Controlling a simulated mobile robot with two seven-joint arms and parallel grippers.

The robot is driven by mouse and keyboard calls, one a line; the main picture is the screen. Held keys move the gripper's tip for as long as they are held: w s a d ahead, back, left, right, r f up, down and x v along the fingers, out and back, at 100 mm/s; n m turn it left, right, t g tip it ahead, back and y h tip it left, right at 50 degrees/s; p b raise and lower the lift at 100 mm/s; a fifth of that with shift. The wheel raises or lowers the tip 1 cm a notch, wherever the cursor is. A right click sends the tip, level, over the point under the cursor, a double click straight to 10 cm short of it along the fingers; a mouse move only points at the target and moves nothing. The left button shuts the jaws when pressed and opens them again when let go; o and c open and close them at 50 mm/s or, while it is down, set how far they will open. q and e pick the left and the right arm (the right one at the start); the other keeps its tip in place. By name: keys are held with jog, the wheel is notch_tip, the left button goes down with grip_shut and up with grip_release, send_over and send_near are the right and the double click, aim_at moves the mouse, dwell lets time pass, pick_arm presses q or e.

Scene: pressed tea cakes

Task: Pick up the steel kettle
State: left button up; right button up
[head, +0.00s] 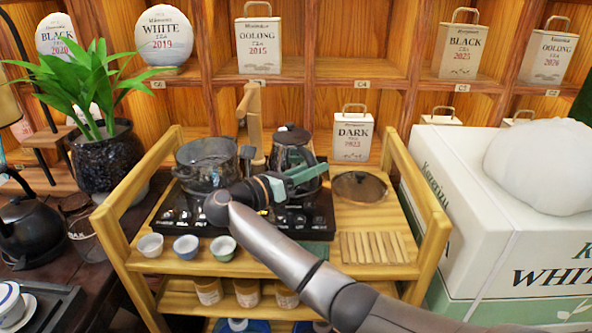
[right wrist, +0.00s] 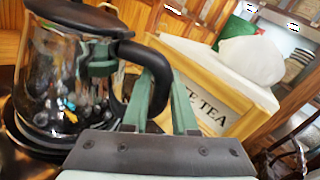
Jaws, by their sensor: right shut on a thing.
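The steel kettle (head: 291,137) has a black lid and a black handle. It is at the back of the wooden cart, right of a glass pot. In the right wrist view its shiny, see-through or mirror-like body (right wrist: 75,85) fills the left side. My right gripper (head: 308,174) reaches in from the lower right. Its green fingers (right wrist: 158,95) are shut on the kettle's black handle. The kettle's base sits at the dark stove unit; whether it touches is hard to tell. My forearm hides part of the stove. My left gripper is out of view.
A glass pot (head: 207,163) stands close left of the kettle on the black stove (head: 180,216). A round lid (head: 359,186) and a DARK tea tin (head: 352,135) are to the right. Several small cups (head: 186,247) line the front. A white tea box (head: 470,200) stands right.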

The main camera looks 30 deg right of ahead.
grip_shut()
dwell(0.7)
jog(key=shift+r, duration=0.15)
jog(key=shift+r, duration=0.1)
